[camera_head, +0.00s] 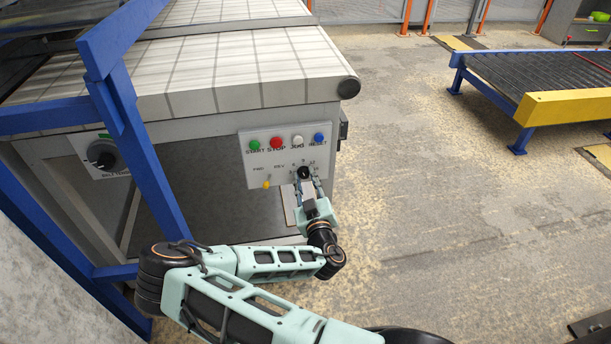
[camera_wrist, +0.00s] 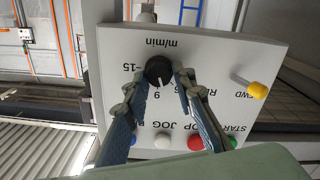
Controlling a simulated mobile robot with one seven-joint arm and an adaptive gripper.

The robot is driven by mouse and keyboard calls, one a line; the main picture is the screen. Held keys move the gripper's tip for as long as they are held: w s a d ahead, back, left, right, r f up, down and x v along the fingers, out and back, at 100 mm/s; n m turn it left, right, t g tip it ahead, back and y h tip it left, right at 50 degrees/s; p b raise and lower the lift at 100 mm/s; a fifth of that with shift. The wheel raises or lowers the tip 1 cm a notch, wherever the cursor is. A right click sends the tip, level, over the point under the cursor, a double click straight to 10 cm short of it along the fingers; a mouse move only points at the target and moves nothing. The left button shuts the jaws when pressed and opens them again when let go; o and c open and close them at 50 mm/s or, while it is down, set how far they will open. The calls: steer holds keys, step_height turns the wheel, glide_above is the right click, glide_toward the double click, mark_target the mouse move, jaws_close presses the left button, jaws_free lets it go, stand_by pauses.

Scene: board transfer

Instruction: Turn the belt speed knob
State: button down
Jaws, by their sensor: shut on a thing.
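The belt speed knob (camera_head: 304,172) is a small black dial on the white control panel (camera_head: 262,150) at the conveyor's end. In the wrist view the knob (camera_wrist: 158,71) shows upside down among the numbers and the "m/min" label, with a pale pointer mark near the 9. My gripper (camera_head: 308,185) reaches the panel from below. In the wrist view its two fingers (camera_wrist: 156,80) stand on both sides of the knob, shut on it. The fingertips cover some of the scale numbers.
Green, red, white and blue buttons (camera_head: 276,142) sit above the knob. A yellow-tipped FWD/REV lever (camera_head: 267,184) is at its left. A blue frame post (camera_head: 135,130) stands left of the panel. A roller conveyor (camera_head: 545,80) is at the right, with open floor (camera_head: 440,200) between.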

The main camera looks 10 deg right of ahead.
steer(key=n, duration=0.3)
steer(key=shift+f+n, duration=0.1)
steer(key=shift+n, duration=0.3)
steer(key=n, duration=0.3)
steer(key=shift+a+n+b, duration=0.1)
steer(key=shift+n+b, duration=0.2)
steer(key=shift+b, duration=0.05)
steer(key=n+b, duration=0.1)
steer(key=n, duration=0.5)
steer(key=shift+f, duration=0.1)
steer(key=shift+n, duration=0.4)
steer(key=c, duration=1.6)
jaws_free()
steer(key=s, duration=1.2)
